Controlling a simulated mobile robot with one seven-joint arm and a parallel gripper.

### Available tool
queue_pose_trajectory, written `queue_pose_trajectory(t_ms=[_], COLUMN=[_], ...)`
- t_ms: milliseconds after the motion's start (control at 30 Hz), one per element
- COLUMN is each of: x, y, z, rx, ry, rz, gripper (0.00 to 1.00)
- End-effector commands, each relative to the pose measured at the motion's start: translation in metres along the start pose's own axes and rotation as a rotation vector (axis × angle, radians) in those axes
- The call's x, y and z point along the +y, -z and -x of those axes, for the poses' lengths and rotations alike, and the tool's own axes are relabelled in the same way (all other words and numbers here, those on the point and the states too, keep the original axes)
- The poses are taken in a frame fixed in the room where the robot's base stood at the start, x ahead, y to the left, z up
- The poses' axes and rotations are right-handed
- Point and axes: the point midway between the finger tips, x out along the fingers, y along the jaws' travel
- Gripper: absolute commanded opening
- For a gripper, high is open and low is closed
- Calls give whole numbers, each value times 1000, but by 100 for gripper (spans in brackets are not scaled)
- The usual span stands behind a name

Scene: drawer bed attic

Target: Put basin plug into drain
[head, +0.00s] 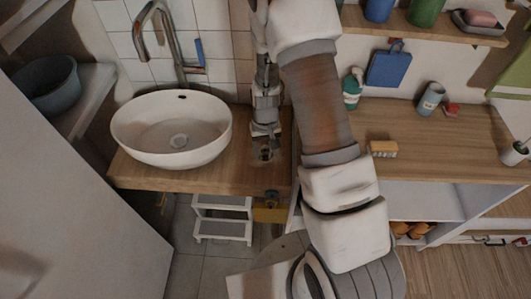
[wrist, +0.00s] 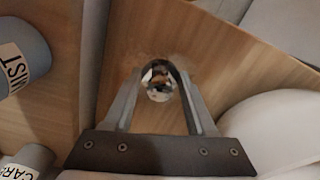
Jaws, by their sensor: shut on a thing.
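My gripper (head: 266,152) points down over the counter just right of the basin. In the wrist view my gripper (wrist: 157,82) is shut on the basin plug (wrist: 158,88), a shiny, mirror-like round piece between the fingertips. I cannot tell whether the plug touches the counter. The basin's white rim shows at the right of the wrist view (wrist: 285,125); the drain is hidden there.
A tall curved faucet (head: 165,40) stands behind the basin. The wooden counter (head: 215,178) is bare around my gripper. Right of my arm are a sponge (head: 383,149) and a grey cup (head: 430,100). A white step stool (head: 222,215) stands below.

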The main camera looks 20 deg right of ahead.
Motion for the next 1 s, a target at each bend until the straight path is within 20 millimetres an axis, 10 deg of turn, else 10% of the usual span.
queue_pose_trajectory(t_ms=[467,500,633,1000], x=[0,0,0,0], y=[0,0,0,0], z=[-20,-20,-19,-16], rx=[1,1,1,1], ry=[0,0,0,0], rz=[-1,-1,-1,0], gripper=[2,59,82,87])
